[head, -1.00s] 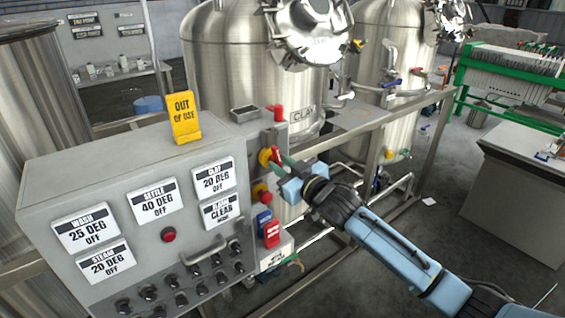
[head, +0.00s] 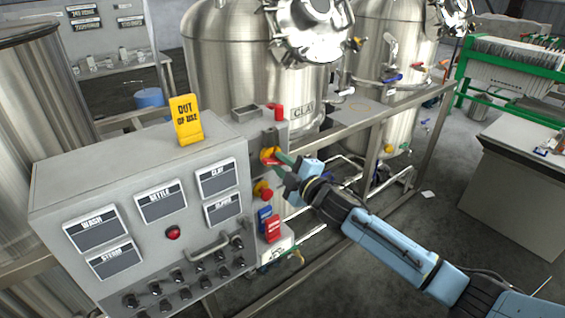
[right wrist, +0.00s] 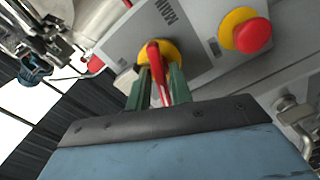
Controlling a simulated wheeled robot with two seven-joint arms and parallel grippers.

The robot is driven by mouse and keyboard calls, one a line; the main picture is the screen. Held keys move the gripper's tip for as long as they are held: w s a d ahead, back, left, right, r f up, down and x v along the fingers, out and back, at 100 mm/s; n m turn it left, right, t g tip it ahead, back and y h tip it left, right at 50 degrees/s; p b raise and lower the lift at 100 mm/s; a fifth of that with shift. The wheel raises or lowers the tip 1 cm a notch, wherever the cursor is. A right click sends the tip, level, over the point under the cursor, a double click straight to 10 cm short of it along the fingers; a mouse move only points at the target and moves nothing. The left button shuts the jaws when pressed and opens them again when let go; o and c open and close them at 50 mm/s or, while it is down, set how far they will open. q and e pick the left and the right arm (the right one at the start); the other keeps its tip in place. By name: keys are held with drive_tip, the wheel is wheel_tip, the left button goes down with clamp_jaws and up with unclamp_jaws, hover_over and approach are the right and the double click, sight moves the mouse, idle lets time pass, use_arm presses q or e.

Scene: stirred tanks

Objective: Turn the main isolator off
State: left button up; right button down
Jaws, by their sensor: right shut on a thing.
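The main isolator (head: 267,154) is a red handle on a yellow disc, on the right end of the grey control panel. In the right wrist view the red handle (right wrist: 156,62) sits between the green fingers of my right gripper (right wrist: 158,82), beside the letters "MAIN". My right gripper (head: 280,161) is shut on that handle, and the fingers partly cover it in the head view. The panel displays, such as the wash display (head: 96,234) and the settle display (head: 160,202), show labels but no values. My left gripper is not in view.
A red mushroom button on yellow (head: 264,191) sits just below the isolator. A yellow "out of use" sign (head: 186,120) stands on the panel top. Steel tanks (head: 235,75) and a frame rail stand behind.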

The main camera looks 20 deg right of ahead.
drive_tip(key=n, duration=0.4)
drive_tip(key=shift+n, duration=0.3)
idle(0.3)
drive_tip(key=c, duration=1.5)
unclamp_jaws()
drive_tip(key=shift+o, duration=0.2)
drive_tip(key=shift+s+f, duration=0.1)
drive_tip(key=shift+s, duration=0.05)
drive_tip(key=b+v, duration=0.1)
drive_tip(key=v, duration=1.2)
